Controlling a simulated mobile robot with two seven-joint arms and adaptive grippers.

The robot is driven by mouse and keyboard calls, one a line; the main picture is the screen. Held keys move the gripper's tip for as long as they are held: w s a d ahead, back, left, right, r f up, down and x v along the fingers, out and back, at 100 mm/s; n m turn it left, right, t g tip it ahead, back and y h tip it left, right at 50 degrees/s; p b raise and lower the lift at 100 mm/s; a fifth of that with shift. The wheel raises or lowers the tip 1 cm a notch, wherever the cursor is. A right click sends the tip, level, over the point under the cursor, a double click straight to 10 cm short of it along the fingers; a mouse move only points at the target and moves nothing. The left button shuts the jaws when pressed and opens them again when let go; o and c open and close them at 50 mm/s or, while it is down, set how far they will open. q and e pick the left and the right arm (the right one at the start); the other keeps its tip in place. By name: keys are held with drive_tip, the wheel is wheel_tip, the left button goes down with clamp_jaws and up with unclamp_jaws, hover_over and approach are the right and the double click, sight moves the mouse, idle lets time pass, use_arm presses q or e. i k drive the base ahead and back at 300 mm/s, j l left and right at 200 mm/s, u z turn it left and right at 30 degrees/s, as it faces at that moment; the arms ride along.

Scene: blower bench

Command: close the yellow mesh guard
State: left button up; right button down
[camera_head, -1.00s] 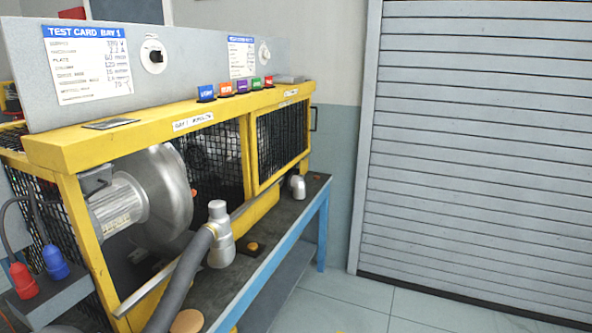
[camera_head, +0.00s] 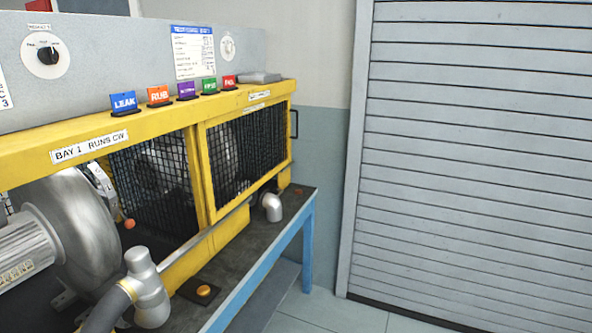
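A yellow-framed black mesh guard (camera_head: 240,155) covers the front of the far bay of the yellow bench enclosure. It looks about flush with the frame; I cannot tell whether it is fully shut. A dark handle (camera_head: 294,124) sticks out at its far right end. The near bay's front is open, with a silver blower (camera_head: 80,235) inside and dark mesh (camera_head: 155,180) behind it. Neither of my grippers is in view.
A silver pipe fitting (camera_head: 147,285) with a grey hose stands in front of the blower. A second pipe elbow (camera_head: 271,207) and an orange button (camera_head: 204,291) are on the bench ledge. Coloured tags (camera_head: 159,97) line the enclosure top. The floor before the roller shutter (camera_head: 460,160) is clear.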

sight(213, 217)
drive_tip(key=i+l, duration=0.5)
drive_tip(key=i, duration=0.15)
drive_tip(key=i+l, duration=0.5)
drive_tip(key=i, duration=0.15)
drive_tip(key=i+l, duration=0.5)
drive_tip(key=i, duration=0.15)
drive_tip(key=i+l+u, duration=0.35)
drive_tip(key=i+l, duration=0.35)
drive_tip(key=l, duration=0.05)
